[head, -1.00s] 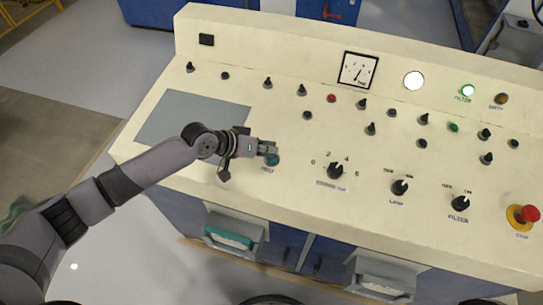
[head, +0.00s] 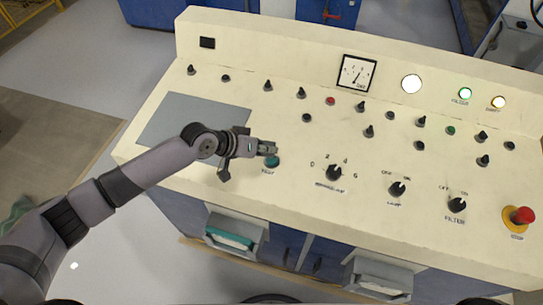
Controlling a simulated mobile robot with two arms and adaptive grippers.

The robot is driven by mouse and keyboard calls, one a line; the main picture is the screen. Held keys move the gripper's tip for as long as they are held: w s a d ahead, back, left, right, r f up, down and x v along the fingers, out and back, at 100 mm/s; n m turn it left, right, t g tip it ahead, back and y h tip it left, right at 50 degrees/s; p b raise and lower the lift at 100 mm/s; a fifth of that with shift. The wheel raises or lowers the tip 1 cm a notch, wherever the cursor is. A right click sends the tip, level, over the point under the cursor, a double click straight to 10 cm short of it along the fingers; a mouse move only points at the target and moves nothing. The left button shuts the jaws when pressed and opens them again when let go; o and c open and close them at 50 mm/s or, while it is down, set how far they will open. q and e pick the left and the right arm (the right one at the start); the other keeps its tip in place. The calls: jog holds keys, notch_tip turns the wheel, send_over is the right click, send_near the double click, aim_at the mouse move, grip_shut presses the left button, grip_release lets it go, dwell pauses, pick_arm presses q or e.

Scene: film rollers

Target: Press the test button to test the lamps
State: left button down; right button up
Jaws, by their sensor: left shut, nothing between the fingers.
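The teal test button (head: 271,162) sits on the cream control panel (head: 300,150), just left of the 0–6 knob. My left gripper (head: 270,149) is shut and empty, with its fingertips at the far edge of the button; whether they touch it I cannot tell. On the raised back strip, the white round lamp (head: 411,84), the green filter lamp (head: 465,94) and the yellow dirty lamp (head: 498,102) are all lit. My right gripper is not in view.
A row of knobs (head: 397,189) runs right of the button, ending at a red emergency stop (head: 522,215). Small black switches (head: 302,92) and a gauge (head: 357,72) stand behind. A flat grey plate (head: 185,118) lies under my left arm.

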aim_at(269, 160)
pick_arm(q)
jog(key=r+p, duration=0.5)
jog(key=shift+s, duration=0.2)
dwell(0.5)
dwell(0.5)
